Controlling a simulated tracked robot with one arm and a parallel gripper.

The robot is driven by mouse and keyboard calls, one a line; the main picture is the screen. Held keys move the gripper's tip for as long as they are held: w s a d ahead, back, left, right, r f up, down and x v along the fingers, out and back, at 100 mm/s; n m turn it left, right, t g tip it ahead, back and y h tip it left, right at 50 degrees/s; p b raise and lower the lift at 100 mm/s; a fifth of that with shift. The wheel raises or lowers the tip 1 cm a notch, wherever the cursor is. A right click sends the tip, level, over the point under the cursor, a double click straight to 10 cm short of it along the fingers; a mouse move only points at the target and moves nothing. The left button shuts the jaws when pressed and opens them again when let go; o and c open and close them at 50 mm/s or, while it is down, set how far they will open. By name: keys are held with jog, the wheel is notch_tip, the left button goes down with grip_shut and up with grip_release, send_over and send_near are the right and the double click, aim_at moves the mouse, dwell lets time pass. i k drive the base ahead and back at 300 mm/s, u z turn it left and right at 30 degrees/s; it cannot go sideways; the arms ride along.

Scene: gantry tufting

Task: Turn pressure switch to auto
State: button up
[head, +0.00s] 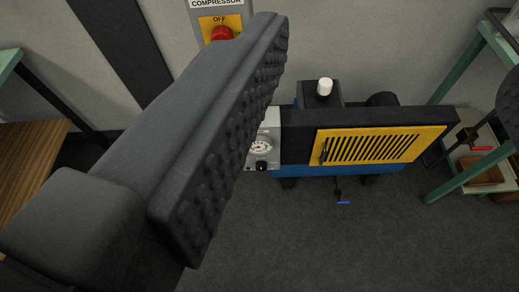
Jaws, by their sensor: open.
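A compressor with a blue base (330,170), a black top and a yellow slatted grille (385,146) stands against the back wall. A black box with a white knob (324,87) rises from its top; it may be the pressure switch, but no marking is readable there. A pale panel with a round gauge (260,147) and a small black knob (262,166) is at its left end, partly hidden by my finger. My gripper (388,88) is open and empty. Its ribbed left finger looms large; only a sliver of the right shows at the right edge.
A wall box labelled COMPRESSOR carries a red knob (222,33) on a yellow OFF plate. A green-framed rack (455,85) stands right, with a red-handled part (480,148). A wooden surface (30,160) is left. A small blue handle (343,203) hangs below the compressor. The front floor is clear.

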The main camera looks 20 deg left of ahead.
aim_at(261, 165)
jog(key=z, duration=2.25)
jog(key=k, duration=1.35)
jog(key=u, duration=1.2)
jog(key=i, duration=1)
jog(key=z, duration=0.05)
